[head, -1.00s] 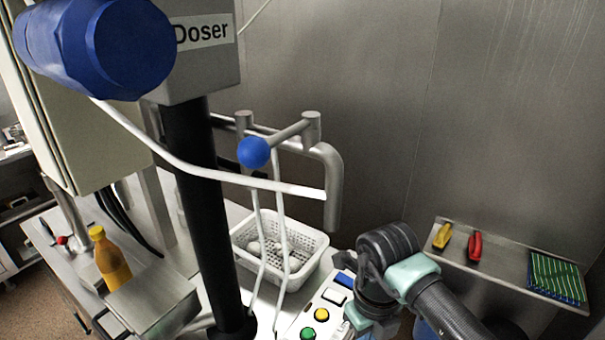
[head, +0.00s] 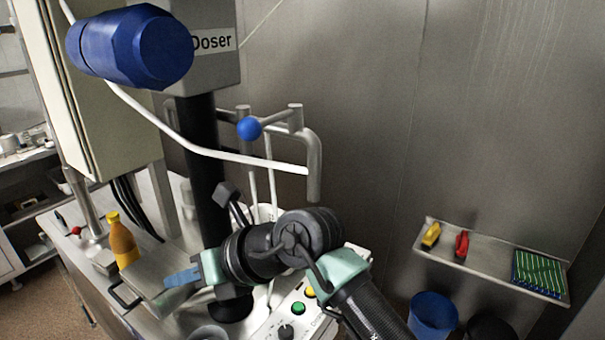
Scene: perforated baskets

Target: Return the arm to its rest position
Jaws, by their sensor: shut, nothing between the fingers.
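My arm reaches in from the lower right, bent at a dark joint in the lower middle of the head view. My gripper (head: 183,276) is at the left end of the arm, over the right part of the steel box (head: 160,297). Its blue fingertips appear together, with nothing seen between them. The white perforated basket (head: 265,212) is almost wholly hidden behind my arm, and its contents are not visible.
The doser's black column (head: 209,165) stands close behind my wrist. A control panel with buttons (head: 299,308) lies under my arm. An orange bottle (head: 122,243) stands left. A wall shelf (head: 490,265) and a blue bin (head: 433,313) are at right.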

